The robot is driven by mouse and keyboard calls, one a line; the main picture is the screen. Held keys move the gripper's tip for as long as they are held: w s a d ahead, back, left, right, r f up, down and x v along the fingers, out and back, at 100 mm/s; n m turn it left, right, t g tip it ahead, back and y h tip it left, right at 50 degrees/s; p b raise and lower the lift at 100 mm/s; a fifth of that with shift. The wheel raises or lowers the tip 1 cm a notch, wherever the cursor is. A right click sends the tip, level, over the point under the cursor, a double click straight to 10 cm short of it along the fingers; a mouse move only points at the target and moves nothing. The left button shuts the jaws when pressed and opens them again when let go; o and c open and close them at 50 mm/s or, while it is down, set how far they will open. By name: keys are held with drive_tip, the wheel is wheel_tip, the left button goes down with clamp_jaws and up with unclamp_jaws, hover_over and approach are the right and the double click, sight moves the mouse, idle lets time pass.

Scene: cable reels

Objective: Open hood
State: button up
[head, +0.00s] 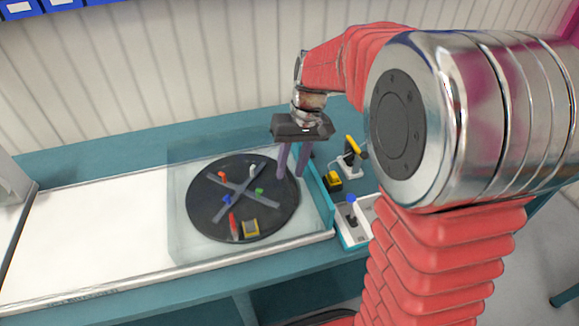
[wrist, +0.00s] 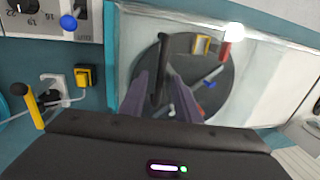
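The hood (head: 185,165) is a clear box-shaped cover over the black turntable (head: 215,215). It looks lowered over the turntable in the head view. In the wrist view, the hood (wrist: 128,40) shows a dark upright bar (wrist: 160,65), which looks like its handle. My gripper (head: 292,176) points down at the right end of the hood. Its two purple fingers stand apart. In the wrist view my gripper (wrist: 160,88) has one finger on each side of the dark bar. Whether the fingers touch the bar cannot be told.
Small coloured parts and a grey cross lie on the turntable. To the right of the hood stand a yellow-handled tool (head: 352,150), a yellow box (head: 332,181) and a control box with a blue knob (head: 351,199). The white bench top (head: 90,235) at left is clear.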

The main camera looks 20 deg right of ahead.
drive_tip(key=shift+c, duration=0.6)
clamp_jaws()
drive_tip(key=shift+a, duration=0.2)
drive_tip(key=shift+d, duration=0.1)
